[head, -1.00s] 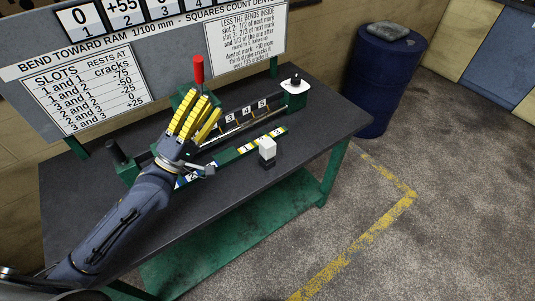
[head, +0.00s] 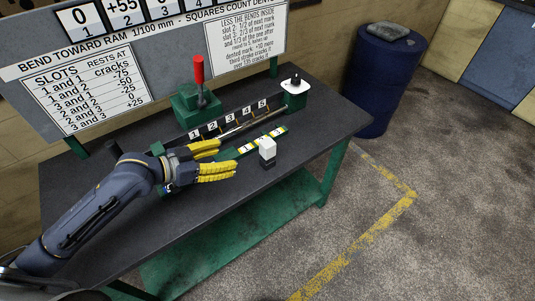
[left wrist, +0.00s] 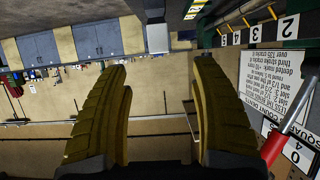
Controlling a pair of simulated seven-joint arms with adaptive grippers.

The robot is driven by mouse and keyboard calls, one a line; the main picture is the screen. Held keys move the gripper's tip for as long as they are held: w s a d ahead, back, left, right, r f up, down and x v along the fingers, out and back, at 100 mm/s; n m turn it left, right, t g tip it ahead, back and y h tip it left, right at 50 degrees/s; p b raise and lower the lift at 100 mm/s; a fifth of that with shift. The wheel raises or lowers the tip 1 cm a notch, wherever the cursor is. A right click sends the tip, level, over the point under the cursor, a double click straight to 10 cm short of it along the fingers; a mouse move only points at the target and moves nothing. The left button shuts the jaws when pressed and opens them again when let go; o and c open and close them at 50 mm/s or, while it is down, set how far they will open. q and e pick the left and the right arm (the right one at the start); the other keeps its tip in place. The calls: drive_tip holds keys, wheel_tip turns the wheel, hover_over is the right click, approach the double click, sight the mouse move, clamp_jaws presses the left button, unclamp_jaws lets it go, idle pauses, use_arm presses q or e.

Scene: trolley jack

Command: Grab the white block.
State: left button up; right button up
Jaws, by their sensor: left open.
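The white block (head: 267,147) sits on a small dark base on the bench top, in front of the numbered strip. My left gripper (head: 228,158) is open and empty to the left of the block, its yellow fingers pointing right toward it. A gap separates the fingertips from the block. In the left wrist view the block (left wrist: 157,39) shows beyond the fingertips, roughly centred between the open yellow fingers (left wrist: 160,75). My right gripper is in neither view.
The dark bench (head: 240,215) has a green frame. Behind the block are a numbered slot rail (head: 230,118), a red-handled lever (head: 198,70) and a round white-topped post (head: 295,84). A blue drum (head: 380,85) stands right of the bench. The bench front is clear.

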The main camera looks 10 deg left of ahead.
sight(262, 149)
use_arm(q)
drive_tip(key=shift+x, duration=8.25)
drive_tip(key=shift+s+d+r, duration=0.15)
drive_tip(key=shift+d, duration=0.05)
drive_tip(key=shift+c, duration=0.2)
clamp_jaws()
drive_tip(key=shift+r, duration=0.1)
